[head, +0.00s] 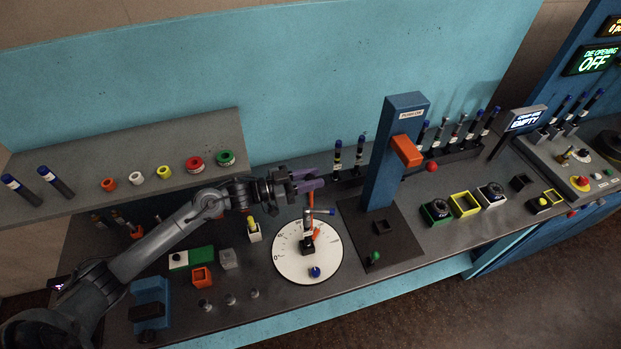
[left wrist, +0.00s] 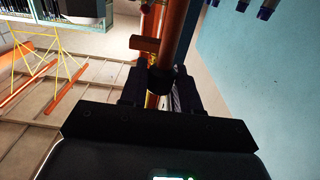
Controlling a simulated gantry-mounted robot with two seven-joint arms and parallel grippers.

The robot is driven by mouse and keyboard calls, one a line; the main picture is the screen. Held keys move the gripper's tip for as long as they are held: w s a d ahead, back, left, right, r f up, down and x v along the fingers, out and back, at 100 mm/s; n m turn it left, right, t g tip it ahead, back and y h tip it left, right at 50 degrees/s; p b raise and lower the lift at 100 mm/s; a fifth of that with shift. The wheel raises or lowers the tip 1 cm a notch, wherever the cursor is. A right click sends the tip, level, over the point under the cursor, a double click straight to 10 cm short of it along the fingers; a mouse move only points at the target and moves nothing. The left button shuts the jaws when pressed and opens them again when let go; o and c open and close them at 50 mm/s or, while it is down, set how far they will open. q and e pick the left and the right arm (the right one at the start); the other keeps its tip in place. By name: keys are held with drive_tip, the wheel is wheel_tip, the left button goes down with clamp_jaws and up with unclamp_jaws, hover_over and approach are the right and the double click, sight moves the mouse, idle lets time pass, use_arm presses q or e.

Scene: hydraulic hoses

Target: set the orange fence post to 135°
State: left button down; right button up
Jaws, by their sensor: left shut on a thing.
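The orange fence post (head: 311,204) stands over a white round dial (head: 292,266) with a scale along its edge; its 0 mark is at the lower left. The angle the post is set to is too small to read. A dark handle with a pale band (head: 308,222) and a blue knob (head: 315,272) are also on the dial. My left gripper (head: 308,181) is at the upper part of the post, above the dial. My right gripper is not in view.
A blue column (head: 395,150) with an orange block (head: 406,151) stands right of the dial. A grey shelf (head: 120,160) with colored rings is at the left. Blue-tipped rods (head: 338,155) stand behind. A small yellow-topped switch (head: 253,230) is close left of the dial.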

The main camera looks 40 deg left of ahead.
use_arm(q)
drive_tip(key=c, duration=0.9)
unclamp_jaws()
drive_tip(key=shift+c, duration=0.2)
drive_tip(key=b+v, duration=0.1)
drive_tip(key=v, duration=0.9)
drive_tip(key=shift+s+a, duration=0.2)
drive_tip(key=shift+s, duration=0.15)
